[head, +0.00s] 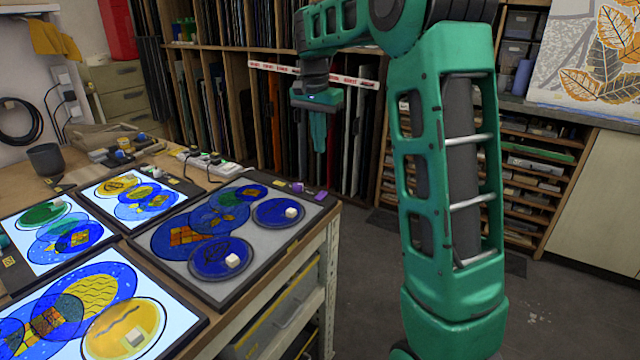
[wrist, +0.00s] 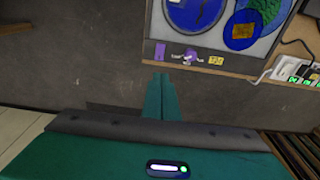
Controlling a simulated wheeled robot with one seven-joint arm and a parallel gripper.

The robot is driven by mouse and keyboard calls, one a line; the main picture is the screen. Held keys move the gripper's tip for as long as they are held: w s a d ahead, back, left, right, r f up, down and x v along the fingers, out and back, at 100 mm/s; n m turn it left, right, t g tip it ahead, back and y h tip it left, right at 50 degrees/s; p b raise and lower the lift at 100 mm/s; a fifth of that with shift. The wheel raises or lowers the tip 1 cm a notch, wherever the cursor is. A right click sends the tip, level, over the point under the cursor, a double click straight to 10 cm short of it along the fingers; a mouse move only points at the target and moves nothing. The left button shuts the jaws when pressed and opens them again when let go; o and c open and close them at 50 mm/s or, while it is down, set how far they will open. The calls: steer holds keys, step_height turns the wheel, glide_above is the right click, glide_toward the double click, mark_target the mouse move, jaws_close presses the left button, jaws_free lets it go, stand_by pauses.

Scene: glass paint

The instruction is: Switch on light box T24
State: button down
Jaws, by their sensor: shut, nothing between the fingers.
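The right-hand light box (head: 262,240) has a dull grey, unlit panel with blue painted glass discs on it. Its control strip carries a small switch or knob (wrist: 190,56), which also shows in the head view (head: 297,187). A purple square (wrist: 160,51) and a yellow label (wrist: 216,61) flank it; the label's text is too small to read. My gripper (head: 318,145) is shut and empty, hanging beyond the box's far right corner, off the bench. In the wrist view its fingertips (wrist: 159,77) point toward the control strip, close to the purple square, apparently not touching.
Three other light boxes glow on the bench: front (head: 180,318), left (head: 20,262) and back (head: 105,210). A power strip (head: 215,163) with plugs and cables lies behind the unlit box. Wooden racks stand behind; floor is free on the right.

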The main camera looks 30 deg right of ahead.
mark_target(320, 195)
steer(key=f, duration=0.4)
steer(key=d+f, duration=0.1)
steer(key=f, duration=0.9)
steer(key=shift+w+d, duration=0.3)
steer(key=shift+w, duration=0.05)
steer(key=shift+a, duration=0.1)
steer(key=shift+w+a, duration=0.1)
steer(key=shift+d+f, duration=0.1)
steer(key=shift+d, duration=0.15)
steer(key=shift+a, duration=0.1)
steer(key=shift+s+a, duration=0.4)
steer(key=shift+a, duration=0.2)
steer(key=shift+r, duration=0.2)
